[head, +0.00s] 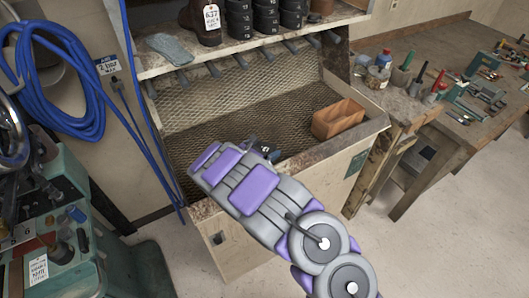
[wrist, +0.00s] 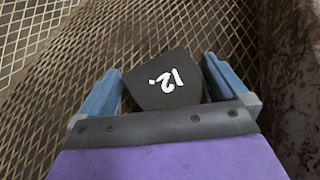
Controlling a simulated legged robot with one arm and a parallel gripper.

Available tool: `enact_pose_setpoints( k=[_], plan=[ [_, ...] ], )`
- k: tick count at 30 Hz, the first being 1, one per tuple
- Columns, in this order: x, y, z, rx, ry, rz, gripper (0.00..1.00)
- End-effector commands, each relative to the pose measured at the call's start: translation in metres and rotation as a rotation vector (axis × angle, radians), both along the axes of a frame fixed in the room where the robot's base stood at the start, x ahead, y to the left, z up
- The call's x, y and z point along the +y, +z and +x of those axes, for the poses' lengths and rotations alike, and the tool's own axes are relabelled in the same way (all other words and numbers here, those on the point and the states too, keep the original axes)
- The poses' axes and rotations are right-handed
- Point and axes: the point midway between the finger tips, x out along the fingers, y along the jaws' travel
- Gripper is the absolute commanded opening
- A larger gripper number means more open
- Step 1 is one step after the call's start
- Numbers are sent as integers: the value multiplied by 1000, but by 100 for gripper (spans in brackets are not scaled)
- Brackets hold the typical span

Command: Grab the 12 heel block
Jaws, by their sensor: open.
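A black heel block (wrist: 164,82) with a white "12" on it shows in the wrist view, lying on the metal mesh of the bin. My gripper (wrist: 165,88) has its two blue fingers apart, one on each side of the block. A narrow gap shows at the left finger; the right finger is very close to the block, and I cannot tell if it touches. In the head view my gripper (head: 264,150) reaches down into the mesh-lined bin (head: 235,95), and my arm hides most of the block there.
An orange-brown open box (head: 338,119) sits at the bin's right end. A shelf (head: 235,44) above the bin holds stacked black heel blocks (head: 266,16), a tagged boot (head: 203,20) and a grey cloth (head: 169,47). Blue hoses (head: 90,85) hang at left. The bin's mesh is mostly clear.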

Motion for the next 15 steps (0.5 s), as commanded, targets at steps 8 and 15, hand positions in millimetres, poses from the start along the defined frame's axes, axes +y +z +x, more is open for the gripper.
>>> enact_pose_setpoints(
  k=[8,15],
  plan=[
    [1,0,0,0,0,0,86],
    [1,0,0,0,0,0,63]
  ],
)
